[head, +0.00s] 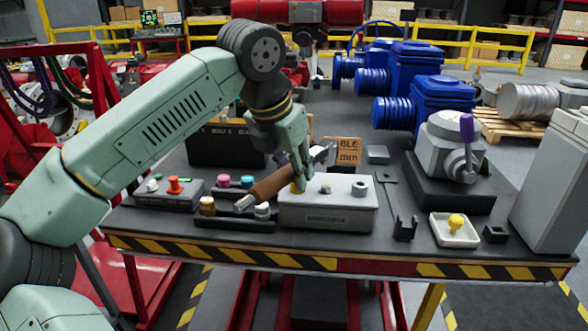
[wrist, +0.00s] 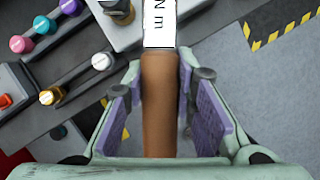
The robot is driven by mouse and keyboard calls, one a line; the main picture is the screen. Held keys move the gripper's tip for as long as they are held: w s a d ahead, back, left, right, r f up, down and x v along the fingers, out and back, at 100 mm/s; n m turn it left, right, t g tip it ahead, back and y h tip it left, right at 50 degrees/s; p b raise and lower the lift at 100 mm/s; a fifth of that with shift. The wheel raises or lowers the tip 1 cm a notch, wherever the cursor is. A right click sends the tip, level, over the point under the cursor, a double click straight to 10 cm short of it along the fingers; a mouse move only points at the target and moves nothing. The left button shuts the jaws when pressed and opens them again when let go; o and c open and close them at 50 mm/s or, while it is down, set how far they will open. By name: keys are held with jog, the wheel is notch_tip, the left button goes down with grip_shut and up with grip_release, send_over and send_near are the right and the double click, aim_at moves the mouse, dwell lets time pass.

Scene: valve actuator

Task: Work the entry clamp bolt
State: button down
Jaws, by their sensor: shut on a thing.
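My gripper (head: 287,165) is shut on a tool with a brown handle (head: 272,186), held tilted above the bench in front of the dark rack. In the wrist view the brown handle (wrist: 160,105) lies between the purple pads of my gripper (wrist: 160,90), and a white label reading "N m" sits beyond it. A grey box (head: 328,217) with small fittings on top stands just right of the handle. A grey valve actuator (head: 440,145) with a purple handle stands on a dark block at the right. I cannot tell which fitting is the entry clamp bolt.
Several colored knobs stand in dark racks (head: 222,211) at the left. A white tray (head: 455,240) with a yellow piece lies at the front right. A dark forked tool (head: 404,222) lies between box and tray. A tall grey cabinet (head: 548,190) borders the right. Blue actuators (head: 412,70) stand behind.

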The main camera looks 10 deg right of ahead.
jog(key=shift+f+b, duration=1.95)
jog(key=shift+f, duration=0.55)
jog(key=shift+f+b, duration=1.05)
jog(key=shift+w+r, duration=0.1)
jog(key=shift+w+a+m+g+p, duration=0.3)
jog(key=shift+w+a+m+p, duration=0.5)
jog(key=shift+m+p, duration=0.3)
jog(key=shift+w+h, duration=0.1)
jog(key=shift+h, duration=0.2)
